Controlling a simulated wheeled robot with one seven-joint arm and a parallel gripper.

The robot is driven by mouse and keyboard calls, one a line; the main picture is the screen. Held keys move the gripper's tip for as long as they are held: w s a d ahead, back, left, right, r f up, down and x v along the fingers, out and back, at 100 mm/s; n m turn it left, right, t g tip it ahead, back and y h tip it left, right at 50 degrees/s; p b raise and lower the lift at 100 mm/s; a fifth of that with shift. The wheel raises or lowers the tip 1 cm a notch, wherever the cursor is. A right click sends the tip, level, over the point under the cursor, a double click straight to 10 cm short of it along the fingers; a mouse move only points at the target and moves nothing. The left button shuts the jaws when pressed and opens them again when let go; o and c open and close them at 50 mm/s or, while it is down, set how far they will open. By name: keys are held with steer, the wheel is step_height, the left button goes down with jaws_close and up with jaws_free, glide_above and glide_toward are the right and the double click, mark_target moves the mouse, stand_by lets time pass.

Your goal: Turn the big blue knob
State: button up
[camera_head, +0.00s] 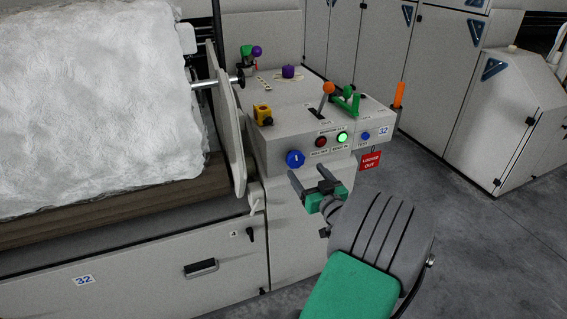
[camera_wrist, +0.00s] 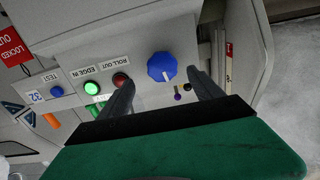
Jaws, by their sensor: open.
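The big blue knob (camera_head: 295,158) is on the front face of the grey control box, at its left. It has a white pointer line, and it also shows in the wrist view (camera_wrist: 162,66). My gripper (camera_head: 310,184) is open and empty, in front of the panel and a little below and right of the knob in the head view. In the wrist view, my two dark fingers (camera_wrist: 158,84) point towards the panel, with the knob between and beyond their tips. The fingers appear apart from the knob.
Right of the knob are a red button (camera_head: 321,142), a lit green button (camera_head: 342,137), and a small blue button (camera_head: 365,136). A red locked-out tag (camera_head: 370,161) hangs at the right. Levers (camera_head: 328,88) and a yellow switch (camera_head: 263,115) stand on top. White fibre (camera_head: 95,95) lies left.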

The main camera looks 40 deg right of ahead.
mark_target(297, 162)
steer(key=x, duration=0.7)
steer(key=shift+a, duration=0.2)
steer(key=shift+c, duration=0.2)
steer(key=c, duration=1.3)
steer(key=shift+m, duration=1.4)
steer(key=o, duration=1.3)
steer(key=shift+o, duration=0.2)
steer(key=shift+s, duration=0.2)
